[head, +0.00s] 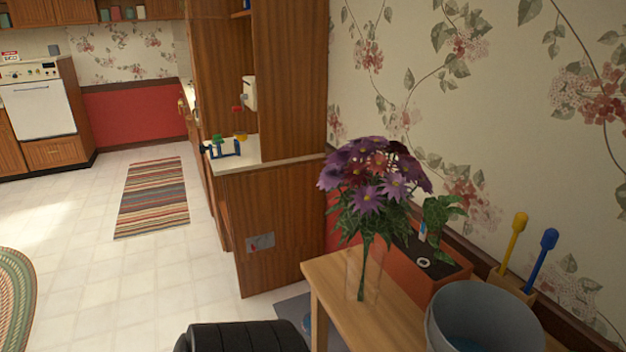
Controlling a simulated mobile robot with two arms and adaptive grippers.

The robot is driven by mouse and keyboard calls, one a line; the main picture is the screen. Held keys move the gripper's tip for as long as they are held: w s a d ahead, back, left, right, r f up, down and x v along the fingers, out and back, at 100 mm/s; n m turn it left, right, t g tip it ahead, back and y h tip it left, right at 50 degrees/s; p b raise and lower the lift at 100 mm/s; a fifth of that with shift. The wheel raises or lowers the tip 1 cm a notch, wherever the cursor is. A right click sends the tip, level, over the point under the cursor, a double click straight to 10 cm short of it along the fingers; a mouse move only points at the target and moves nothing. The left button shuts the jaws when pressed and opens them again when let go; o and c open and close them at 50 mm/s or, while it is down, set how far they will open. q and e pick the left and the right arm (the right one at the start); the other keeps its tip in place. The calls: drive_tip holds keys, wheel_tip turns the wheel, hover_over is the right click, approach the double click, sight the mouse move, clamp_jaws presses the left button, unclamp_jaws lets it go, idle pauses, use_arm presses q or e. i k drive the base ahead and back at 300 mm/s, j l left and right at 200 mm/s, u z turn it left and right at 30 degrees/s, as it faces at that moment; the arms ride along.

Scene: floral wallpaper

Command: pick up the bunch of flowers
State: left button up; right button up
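The bunch of flowers (372,176) has purple and reddish blooms with green leaves. It stands upright, its stems inside a clear glass vase (354,281). The vase is near the left end of a light wooden table (326,276) against the wallpapered wall. Neither of my grippers shows in the head view, so their distance from the flowers cannot be told.
A terracotta planter (453,276) with a green plant stands close behind the vase, to its right. A grey bucket (487,316) is at the front right. A wooden cabinet (268,228) stands beyond the table. Floor (90,270) at left is open.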

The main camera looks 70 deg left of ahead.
sight(372, 206)
drive_tip(key=u, duration=1.85)
drive_tip(key=l+z, duration=0.1)
drive_tip(key=z, duration=0.3)
drive_tip(key=k+l+z, duration=0.1)
drive_tip(key=z, duration=0.3)
drive_tip(key=l+z, duration=0.25)
drive_tip(key=z, duration=0.15)
drive_tip(key=u, duration=1.4)
